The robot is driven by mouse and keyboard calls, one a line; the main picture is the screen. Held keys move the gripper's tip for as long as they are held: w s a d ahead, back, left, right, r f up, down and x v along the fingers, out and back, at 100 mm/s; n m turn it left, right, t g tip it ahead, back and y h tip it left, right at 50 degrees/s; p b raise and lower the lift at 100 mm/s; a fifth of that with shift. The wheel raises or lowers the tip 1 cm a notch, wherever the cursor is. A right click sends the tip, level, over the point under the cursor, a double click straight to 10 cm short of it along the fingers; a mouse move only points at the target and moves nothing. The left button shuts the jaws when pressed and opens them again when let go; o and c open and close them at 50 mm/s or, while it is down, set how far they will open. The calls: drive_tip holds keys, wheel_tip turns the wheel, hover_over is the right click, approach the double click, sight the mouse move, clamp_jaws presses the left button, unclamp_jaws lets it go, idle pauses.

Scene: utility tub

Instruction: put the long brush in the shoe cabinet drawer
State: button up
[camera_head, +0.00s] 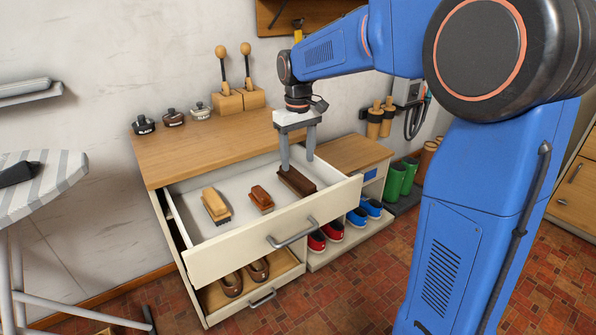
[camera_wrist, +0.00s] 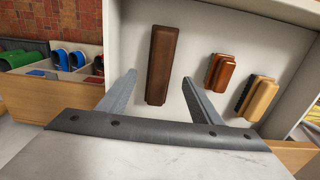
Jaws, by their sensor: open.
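The long brush (camera_head: 297,182) is dark brown and lies in the open top drawer (camera_head: 262,241) of the shoe cabinet, at its right end. In the wrist view the long brush (camera_wrist: 161,66) lies lengthwise between my fingers and reaches out past their tips. My gripper (camera_head: 298,164) points down into the drawer right over the brush, open, with nothing held. In the wrist view my gripper (camera_wrist: 159,77) has a finger on each side of the brush, with gaps. I cannot tell whether the fingertips touch the drawer floor.
A tan brush (camera_head: 215,204) and a smaller reddish-brown brush (camera_head: 261,197) lie left in the same drawer. A lower drawer (camera_head: 258,296) holding brown shoes is partly open. An ironing board (camera_head: 40,190) is at left.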

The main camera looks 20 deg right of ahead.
sight(298, 175)
drive_tip(key=s+d+r+m+t, duration=0.1)
drive_tip(key=s+d+r, duration=0.1)
drive_tip(key=s, duration=0.6)
drive_tip(key=s+d+r+m+t, duration=0.1)
drive_tip(key=s+d+r, duration=0.1)
drive_tip(key=s, duration=0.7)
drive_tip(key=s+d+f+t, duration=0.1)
drive_tip(key=s+f, duration=0.3)
drive_tip(key=s, duration=0.4)
drive_tip(key=s+d+f+m+t, duration=0.1)
drive_tip(key=s+f, duration=0.3)
drive_tip(key=s, duration=0.3)
drive_tip(key=shift+s+d+m+t, duration=0.3)
drive_tip(key=shift+s+d+t, duration=0.05)
drive_tip(key=shift+d+t, duration=0.05)
